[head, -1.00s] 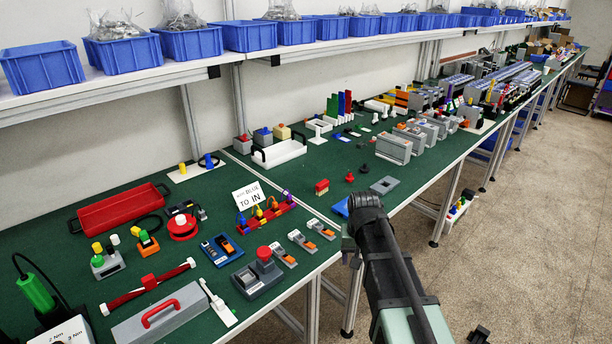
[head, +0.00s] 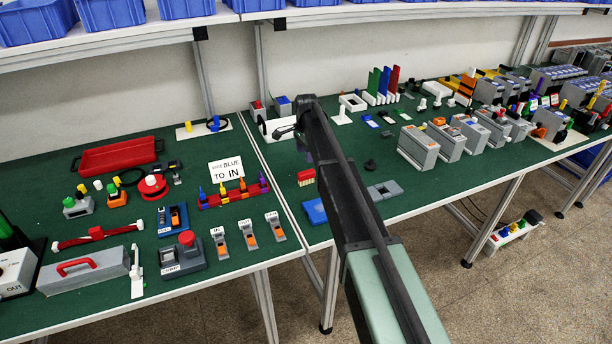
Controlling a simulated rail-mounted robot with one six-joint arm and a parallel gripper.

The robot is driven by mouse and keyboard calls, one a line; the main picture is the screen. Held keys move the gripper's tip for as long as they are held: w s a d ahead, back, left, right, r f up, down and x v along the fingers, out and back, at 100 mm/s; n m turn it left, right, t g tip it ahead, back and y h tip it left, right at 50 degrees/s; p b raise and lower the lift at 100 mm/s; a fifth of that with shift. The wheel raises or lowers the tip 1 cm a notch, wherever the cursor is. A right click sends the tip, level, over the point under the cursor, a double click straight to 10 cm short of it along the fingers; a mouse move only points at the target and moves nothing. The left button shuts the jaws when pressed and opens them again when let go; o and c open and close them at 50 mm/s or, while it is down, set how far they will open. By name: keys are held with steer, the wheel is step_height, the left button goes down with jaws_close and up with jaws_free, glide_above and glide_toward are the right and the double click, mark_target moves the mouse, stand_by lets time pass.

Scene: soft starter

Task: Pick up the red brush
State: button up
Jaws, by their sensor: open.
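The red brush (head: 305,176) is a small red block with a pale lower edge. It lies on the green bench top near the middle of the head view, just left of my arm. My gripper (head: 285,132) shows small and dark beside the end of my arm, in front of a white tray. It is open with nothing visible in it. In the picture it is above and a little left of the brush, clearly apart from it. Part of the gripper is hidden by my arm.
A blue block (head: 314,211) and grey blocks (head: 384,190) lie by the front edge. Grey boxes (head: 418,147) stand at the right. Blue bins (head: 186,8) line the shelf above.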

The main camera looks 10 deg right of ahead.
mark_target(306, 172)
steer(key=shift+a, duration=0.1)
step_height(306, 172, down, 6)
steer(key=b, duration=0.6)
step_height(306, 172, down, 5)
steer(key=b, duration=0.5)
steer(key=shift+f, duration=0.15)
steer(key=shift+r, duration=0.25)
steer(key=shift+c, duration=0.3)
steer(key=c, duration=0.9)
